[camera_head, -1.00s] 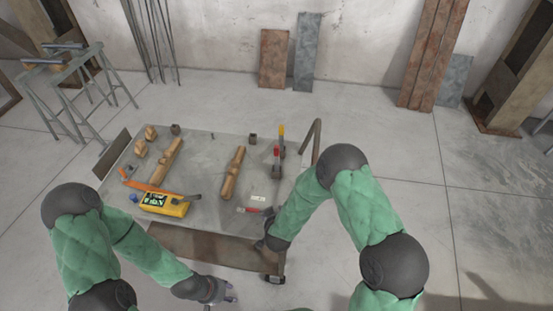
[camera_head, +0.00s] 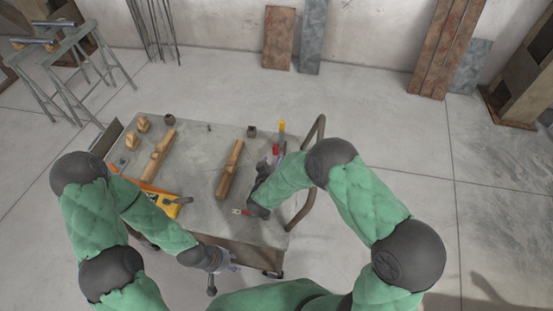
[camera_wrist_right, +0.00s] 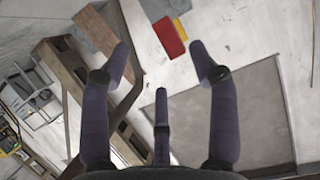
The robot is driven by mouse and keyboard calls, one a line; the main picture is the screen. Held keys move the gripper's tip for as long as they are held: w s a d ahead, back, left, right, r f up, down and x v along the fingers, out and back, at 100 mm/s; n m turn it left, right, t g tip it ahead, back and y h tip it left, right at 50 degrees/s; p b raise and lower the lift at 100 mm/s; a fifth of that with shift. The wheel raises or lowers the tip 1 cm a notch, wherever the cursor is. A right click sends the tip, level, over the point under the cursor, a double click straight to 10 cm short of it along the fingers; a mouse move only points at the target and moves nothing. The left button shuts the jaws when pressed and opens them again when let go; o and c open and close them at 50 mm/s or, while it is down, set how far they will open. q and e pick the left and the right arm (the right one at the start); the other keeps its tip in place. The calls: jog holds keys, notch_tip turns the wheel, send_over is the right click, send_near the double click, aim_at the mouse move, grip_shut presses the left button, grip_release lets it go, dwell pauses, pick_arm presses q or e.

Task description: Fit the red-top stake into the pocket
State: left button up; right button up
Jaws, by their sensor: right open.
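The red-top stake (camera_head: 276,150) stands near the right edge of the cart top, just in front of a yellow-top stake (camera_head: 281,127). My right gripper (camera_head: 268,167) is close to it on the near side. In the right wrist view, the red top (camera_wrist_right: 169,38) shows ahead of and between the spread fingers of my right gripper (camera_wrist_right: 160,60), apart from them. The stake's lower part is hidden. Two small dark hollow-looking blocks sit at the back, one left (camera_head: 169,119) and one right (camera_head: 251,131); I cannot tell which is the pocket. My left gripper (camera_head: 226,262) hangs off the front edge, its fingers unclear.
The cart top (camera_head: 205,150) carries two long wooden pieces (camera_head: 160,155) (camera_head: 230,170), a yellow device (camera_head: 166,206) and small wooden blocks (camera_head: 143,123). A curved handle (camera_head: 307,185) rises at the cart's right side. A small red-and-white item (camera_head: 241,211) lies near the front.

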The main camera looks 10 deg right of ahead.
aim_at(277, 151)
jog(key=x, duration=0.4)
jog(key=b+x, duration=0.1)
jog(key=x, duration=0.3)
jog(key=shift+w+a+r, duration=0.2)
jog(key=shift+w, duration=0.1)
grip_shut()
